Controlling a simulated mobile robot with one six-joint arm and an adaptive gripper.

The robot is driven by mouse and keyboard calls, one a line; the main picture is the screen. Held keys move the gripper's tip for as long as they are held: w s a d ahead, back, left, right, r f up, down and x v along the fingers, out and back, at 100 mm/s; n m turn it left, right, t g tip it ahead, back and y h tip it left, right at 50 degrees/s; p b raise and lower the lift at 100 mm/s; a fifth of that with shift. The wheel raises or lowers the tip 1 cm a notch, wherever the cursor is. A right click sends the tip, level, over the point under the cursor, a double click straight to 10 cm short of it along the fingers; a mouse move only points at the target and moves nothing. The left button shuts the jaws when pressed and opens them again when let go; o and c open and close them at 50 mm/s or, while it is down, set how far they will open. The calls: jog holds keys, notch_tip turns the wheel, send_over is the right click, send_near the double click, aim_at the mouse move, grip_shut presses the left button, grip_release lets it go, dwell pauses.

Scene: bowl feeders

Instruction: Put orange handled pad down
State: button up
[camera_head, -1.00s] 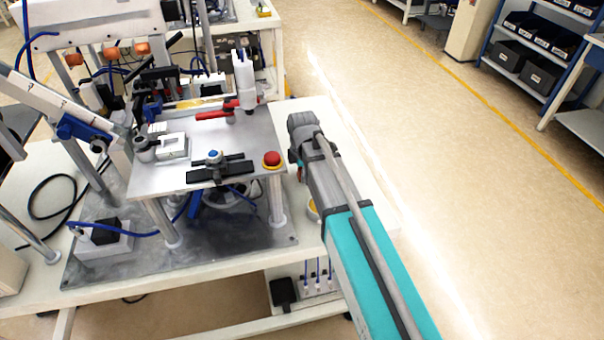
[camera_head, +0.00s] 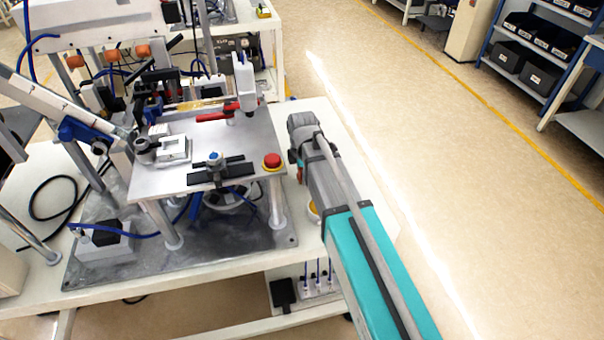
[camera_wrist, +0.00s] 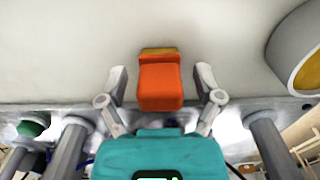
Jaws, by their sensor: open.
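The orange handled pad (camera_wrist: 160,82) shows in the wrist view as an orange block with a yellowish-brown far end. It is against the pale table surface. My gripper (camera_wrist: 161,84) has its two grey fingers spread, one on each side of the orange block, with a visible gap on both sides. In the head view my arm reaches over the right end of the white workbench (camera_head: 345,150).
A metal fixture plate on posts (camera_head: 220,140) stands left of my arm, with a red button (camera_head: 271,161) near its corner. In the wrist view a grey cylinder with a yellow face (camera_wrist: 305,60) is close on the right. Grey posts (camera_wrist: 66,145) stand at the bottom.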

jog(key=shift+r+p, duration=5.6)
jog(key=shift+r, duration=0.2)
jog(key=s+d+m, duration=0.6)
jog(key=d+m, duration=0.3)
jog(key=m, duration=0.1)
jog(key=s+d+m, duration=0.7)
jog(key=d+m, duration=0.3)
jog(key=m, duration=0.1)
jog(key=shift+s+d, duration=0.15)
